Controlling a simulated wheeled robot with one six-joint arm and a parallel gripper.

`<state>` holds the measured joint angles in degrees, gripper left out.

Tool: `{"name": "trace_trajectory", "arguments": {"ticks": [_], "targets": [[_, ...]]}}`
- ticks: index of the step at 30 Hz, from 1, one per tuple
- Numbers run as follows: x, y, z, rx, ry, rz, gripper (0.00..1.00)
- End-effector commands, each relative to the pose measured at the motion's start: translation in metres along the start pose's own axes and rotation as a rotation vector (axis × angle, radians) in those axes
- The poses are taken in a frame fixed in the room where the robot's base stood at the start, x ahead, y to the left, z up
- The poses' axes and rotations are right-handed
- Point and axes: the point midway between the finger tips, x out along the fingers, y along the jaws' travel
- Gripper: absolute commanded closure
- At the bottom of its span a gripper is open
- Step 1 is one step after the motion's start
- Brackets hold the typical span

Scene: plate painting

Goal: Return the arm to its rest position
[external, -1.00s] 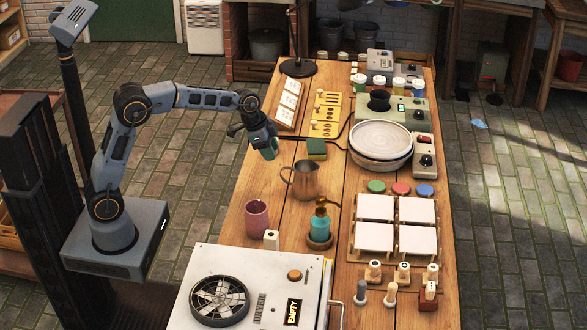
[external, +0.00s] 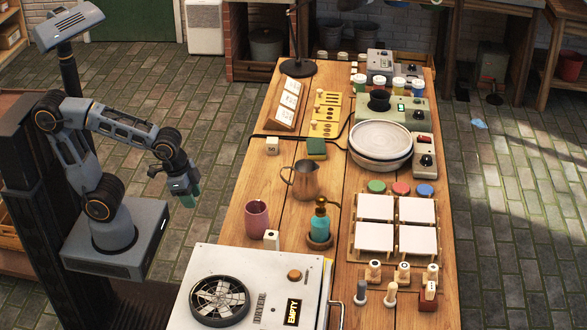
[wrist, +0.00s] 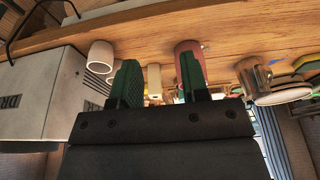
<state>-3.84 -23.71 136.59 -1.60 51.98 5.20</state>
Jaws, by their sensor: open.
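My gripper (external: 187,195) hangs to the left of the wooden table in the external view, pointing down over the paved floor. A small white block marked with dark characters (external: 272,145) stands on the table's left side, clear of my gripper.
The table (external: 245,175) lies right of my gripper, with open floor between. White square tiles (external: 375,207) lie farther right.

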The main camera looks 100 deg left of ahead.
Motion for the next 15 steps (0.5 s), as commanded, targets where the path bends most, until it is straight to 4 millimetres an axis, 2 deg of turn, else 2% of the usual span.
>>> {"name": "trace_trajectory", "arguments": {"ticks": [1, 3, 6, 15], "targets": [[0.001, 0.007, 0.013, 0.007, -0.002, -0.002, 0.59], [0.004, 0.012, 0.025, 0.006, -0.005, -0.005, 0.59], [0.006, 0.015, 0.034, 0.004, -0.008, -0.007, 0.59], [0.006, 0.016, 0.035, 0.002, -0.010, -0.008, 0.59]]}}
